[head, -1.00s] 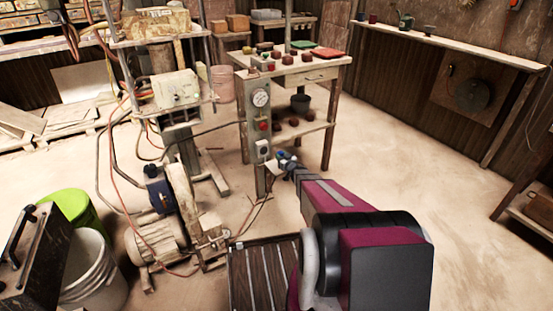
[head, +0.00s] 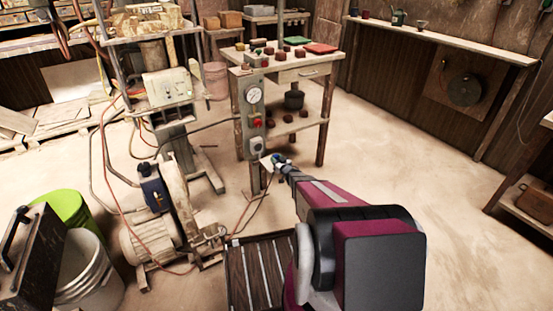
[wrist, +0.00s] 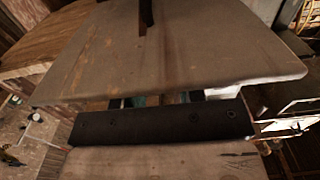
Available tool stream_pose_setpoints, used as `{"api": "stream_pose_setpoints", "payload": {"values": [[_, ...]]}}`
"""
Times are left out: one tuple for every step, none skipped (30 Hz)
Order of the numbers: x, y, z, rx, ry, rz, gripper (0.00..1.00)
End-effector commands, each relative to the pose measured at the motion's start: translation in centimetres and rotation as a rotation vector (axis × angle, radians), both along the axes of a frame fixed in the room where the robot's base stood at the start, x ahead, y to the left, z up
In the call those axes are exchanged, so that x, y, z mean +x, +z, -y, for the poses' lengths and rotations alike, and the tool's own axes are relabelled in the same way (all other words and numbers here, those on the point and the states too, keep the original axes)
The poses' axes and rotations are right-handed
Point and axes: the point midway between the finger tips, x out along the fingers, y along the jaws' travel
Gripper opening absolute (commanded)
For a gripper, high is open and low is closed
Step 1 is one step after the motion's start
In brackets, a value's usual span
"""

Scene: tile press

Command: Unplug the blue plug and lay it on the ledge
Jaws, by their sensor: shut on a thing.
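My gripper (head: 281,163) reaches out low in front of the control post (head: 253,110) and is shut on the blue plug (head: 275,158). Only a small blue patch of the plug shows between the fingers. A small pale plate, apparently the ledge (head: 265,161), sits at the post just left of the fingertips. Whether the plug touches it I cannot tell. A grey socket box (head: 257,146) is on the post above, below a red button. In the wrist view a broad worn board (wrist: 190,50) fills the top, behind a dark bar; the plug cannot be made out there.
A workbench (head: 285,75) with several reddish lumps and coloured tiles stands behind the post. A motor pump (head: 155,235) and hoses are to the left, with buckets (head: 95,275) farther left. A thin cable hangs below the post. The floor (head: 430,200) to the right is clear.

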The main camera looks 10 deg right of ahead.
Motion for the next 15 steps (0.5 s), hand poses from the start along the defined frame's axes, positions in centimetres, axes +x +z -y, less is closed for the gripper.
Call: {"api": "stream_pose_setpoints", "payload": {"values": [[0.00, -0.05, 0.00, 0.000, 0.000, 0.000, 0.00], [0.00, -0.06, 0.00, 0.000, 0.000, 0.001, 0.00], [-0.01, -0.05, -0.01, 0.000, 0.000, 0.000, 0.00], [-0.01, -0.04, 0.00, 0.000, 0.000, 0.001, 0.00], [-0.01, -0.04, -0.01, 0.000, 0.000, 0.000, 0.00], [-0.02, -0.04, 0.00, 0.000, 0.000, 0.000, 0.00], [-0.02, -0.04, 0.00, 0.000, 0.000, 0.000, 0.00], [-0.02, -0.04, 0.00, 0.000, 0.000, 0.000, 0.45], [-0.02, -0.04, 0.00, 0.000, 0.000, 0.000, 0.58], [-0.02, -0.04, 0.00, 0.000, 0.000, 0.000, 0.65], [-0.02, -0.04, 0.00, 0.000, 0.000, 0.000, 0.65], [-0.02, -0.04, 0.00, 0.000, 0.000, 0.000, 0.65], [-0.02, -0.04, 0.00, 0.000, 0.000, 0.000, 0.65], [-0.02, -0.04, 0.00, 0.000, 0.000, 0.000, 0.65], [-0.02, -0.05, 0.00, 0.000, 0.000, 0.000, 0.65]]}}
